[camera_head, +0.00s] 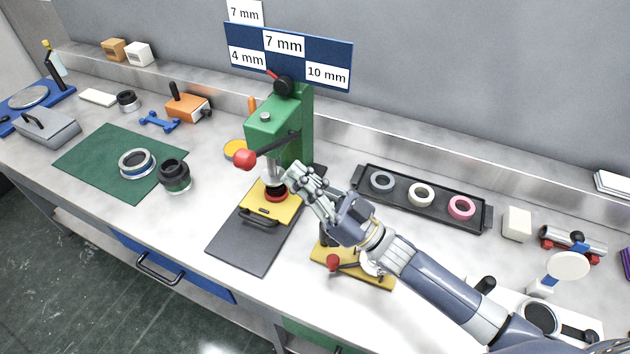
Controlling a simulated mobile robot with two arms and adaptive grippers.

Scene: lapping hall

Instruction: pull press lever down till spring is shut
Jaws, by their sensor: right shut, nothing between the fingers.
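The green press (293,130) stands near the middle of the bench. Its black lever (275,147) slopes down to the left and ends in a red ball knob (245,159). Under the press head, a silver ram (271,170) stands over a red ring (276,193) on a yellow plate (257,207). I cannot make out the spring. My right gripper (291,174) is shut and empty, just right of the ram and below the lever, apart from the knob in the picture. My left gripper is out of view.
A smaller yellow-based device (375,281) with a red knob (333,262) lies partly under my right arm. A black tray (440,214) with three rings is at the right. A green mat (100,165) with lens parts is at the left. A size sign (288,55) stands behind the press.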

